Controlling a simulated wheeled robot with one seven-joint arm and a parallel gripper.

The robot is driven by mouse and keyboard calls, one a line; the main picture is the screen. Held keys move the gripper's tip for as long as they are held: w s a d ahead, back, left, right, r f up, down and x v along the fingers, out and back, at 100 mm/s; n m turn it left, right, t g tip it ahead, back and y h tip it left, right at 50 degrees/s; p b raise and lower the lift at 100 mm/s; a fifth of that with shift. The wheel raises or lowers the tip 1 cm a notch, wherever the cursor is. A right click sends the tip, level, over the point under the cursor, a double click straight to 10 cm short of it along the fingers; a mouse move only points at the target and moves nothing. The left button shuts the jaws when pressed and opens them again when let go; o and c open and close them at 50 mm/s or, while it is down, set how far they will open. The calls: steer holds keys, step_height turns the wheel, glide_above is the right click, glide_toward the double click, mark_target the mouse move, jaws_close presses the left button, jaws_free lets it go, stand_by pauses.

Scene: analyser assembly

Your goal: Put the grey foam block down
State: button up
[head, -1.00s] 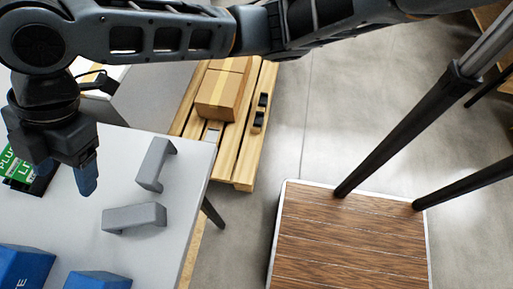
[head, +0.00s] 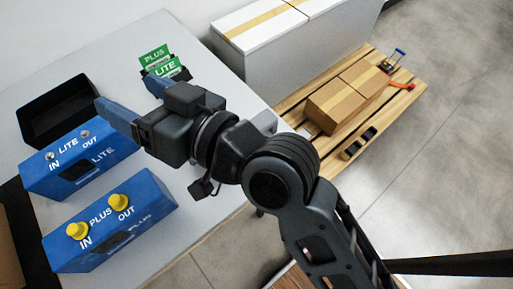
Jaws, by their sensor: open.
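My gripper (head: 126,92) is open, its two blue fingers spread with nothing between them. It hangs above the white table (head: 115,55), between the black tray and the green cards. A small part of a light grey block (head: 265,121) shows beside my arm near the table's right edge. The rest of it is hidden behind my arm, and I cannot tell whether it is the grey foam block. No other grey block is visible.
A black open tray (head: 38,135) and blue LITE (head: 105,159) and PLUS (head: 145,232) boxes stand on the table. Green cards (head: 153,56) stand at the back. Cartons (head: 335,107) lie on a wooden pallet (head: 405,99) beyond the table. The table's back left is clear.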

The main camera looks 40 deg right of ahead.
steer(key=s+d+f+m+h, duration=0.3)
steer(key=s+d+f+h, duration=0.15)
steer(key=s+f, duration=0.35)
steer(key=s+d+n+g+h, duration=0.1)
steer(key=s+d, duration=0.5)
steer(key=s, duration=0.4)
steer(key=s+d+n+h, duration=0.1)
steer(key=s+d+n, duration=0.1)
steer(key=s+d, duration=0.4)
steer(key=s, duration=0.5)
steer(key=shift+d+f+g, duration=0.3)
steer(key=shift+f+g, duration=0.1)
